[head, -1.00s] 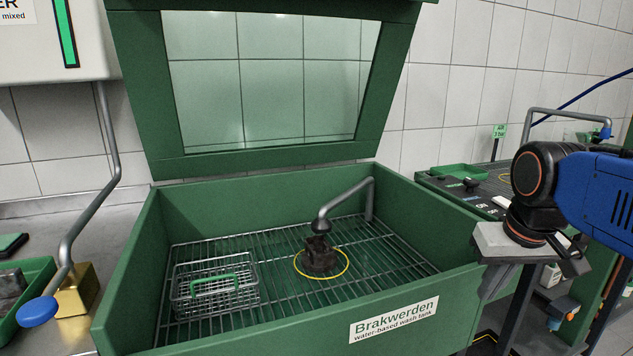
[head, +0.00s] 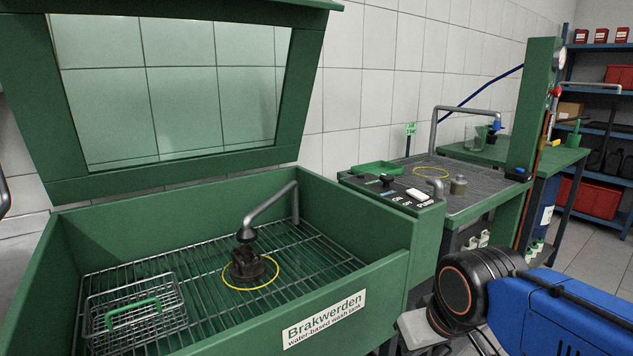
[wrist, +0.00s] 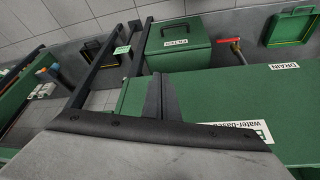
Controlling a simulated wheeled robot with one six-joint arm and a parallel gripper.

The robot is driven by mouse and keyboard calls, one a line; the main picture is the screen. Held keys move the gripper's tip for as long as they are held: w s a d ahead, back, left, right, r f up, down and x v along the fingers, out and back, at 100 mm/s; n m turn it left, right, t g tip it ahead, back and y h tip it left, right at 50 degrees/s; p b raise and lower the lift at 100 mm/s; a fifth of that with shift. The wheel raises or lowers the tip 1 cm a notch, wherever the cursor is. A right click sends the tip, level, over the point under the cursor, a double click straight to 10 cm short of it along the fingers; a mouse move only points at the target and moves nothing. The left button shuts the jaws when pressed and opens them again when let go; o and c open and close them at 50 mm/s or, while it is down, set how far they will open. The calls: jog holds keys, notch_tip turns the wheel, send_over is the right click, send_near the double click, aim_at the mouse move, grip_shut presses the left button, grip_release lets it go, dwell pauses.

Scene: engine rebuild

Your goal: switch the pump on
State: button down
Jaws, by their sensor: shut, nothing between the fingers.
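The pump panel (head: 372,188) is a dark plate with white lettering beside the wash tank's right wall in the head view. It carries a black knob (head: 387,181) and a pale switch-like block (head: 418,194) near the PUMP lettering. Which way the switch is set is too small to tell. The wash tank (head: 395,285) is green with its lid raised. My gripper (wrist: 163,92) shows in the wrist view as dark fingers held together, with nothing between them, in front of the tank's green side. In the head view my arm is low at the right, apart from and below the panel.
A dark part (head: 247,266) sits under the spout (head: 270,207) inside a yellow ring. A wire basket (head: 135,312) is at left in the tank. A grey-topped bench (head: 480,190) stands right of the panel. The wrist view shows a red-handled valve (wrist: 238,50) and a green box (wrist: 178,48).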

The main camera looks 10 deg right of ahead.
notch_tip(320, 180, up, 36)
jog(key=f+n+g, duration=0.1)
jog(key=n+g, duration=0.2)
jog(key=n, duration=1.9)
send_over(413, 190)
jog(key=s, duration=0.3)
jog(key=shift+w+d+r+y, duration=0.2)
jog(key=shift+d+r+y, duration=0.1)
jog(key=shift+d, duration=0.1)
jog(key=f, duration=0.4)
jog(key=w+f, duration=0.1)
jog(key=f, duration=0.9)
jog(key=shift+w+a, duration=0.35)
jog(key=shift+w, duration=0.05)
